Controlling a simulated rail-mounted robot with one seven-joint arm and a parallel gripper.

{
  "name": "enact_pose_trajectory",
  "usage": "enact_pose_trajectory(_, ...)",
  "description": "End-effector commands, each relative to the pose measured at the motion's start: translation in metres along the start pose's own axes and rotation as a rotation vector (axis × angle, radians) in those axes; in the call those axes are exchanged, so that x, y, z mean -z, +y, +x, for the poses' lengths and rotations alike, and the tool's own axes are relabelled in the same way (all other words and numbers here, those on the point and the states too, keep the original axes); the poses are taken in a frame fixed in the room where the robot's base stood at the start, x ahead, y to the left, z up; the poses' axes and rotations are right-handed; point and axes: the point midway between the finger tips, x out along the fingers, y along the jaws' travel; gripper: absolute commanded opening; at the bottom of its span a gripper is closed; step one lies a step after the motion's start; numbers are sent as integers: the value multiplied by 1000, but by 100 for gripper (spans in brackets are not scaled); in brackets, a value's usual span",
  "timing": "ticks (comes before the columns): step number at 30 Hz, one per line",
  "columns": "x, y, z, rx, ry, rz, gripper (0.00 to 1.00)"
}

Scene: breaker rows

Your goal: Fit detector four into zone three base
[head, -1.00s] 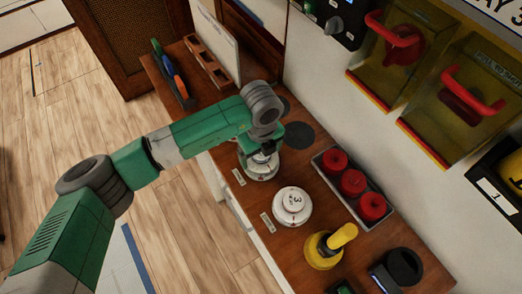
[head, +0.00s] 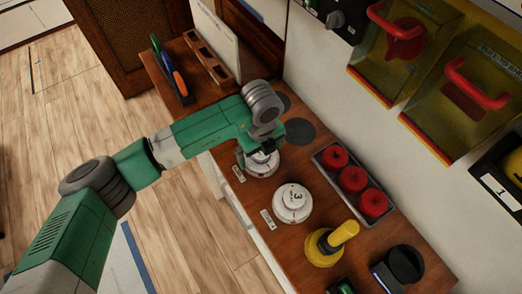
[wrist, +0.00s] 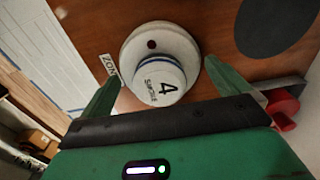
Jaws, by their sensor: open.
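Detector four (wrist: 161,84), white with a dark 4 on it, is on a wider round white base (wrist: 172,45) in the wrist view. The base's label beside it is partly cut off by a finger, so its number cannot be read. My gripper (wrist: 160,74) is open, with one green finger on each side of the detector; a gap shows at the sides. In the head view my gripper (head: 258,153) is low over the same white base (head: 262,170) and hides most of the detector. I cannot tell whether the detector is fully seated.
A white detector marked 3 (head: 292,203) sits on the bench nearer the front. A grey tray (head: 319,157) of red cylinders stands at right, and a yellow tool (head: 328,246) stands at the front. Dark discs (head: 299,132) lie flat behind the gripper.

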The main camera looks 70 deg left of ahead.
Motion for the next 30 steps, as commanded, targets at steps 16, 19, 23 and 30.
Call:
enact_pose_trajectory(16,0,0,-74,0,-1,1,100)
enact_pose_trajectory(19,0,0,-74,0,-1,0,100)
enact_pose_trajectory(23,0,0,-74,0,-1,0,100)
enact_pose_trajectory(30,0,0,-74,0,-1,0,100)
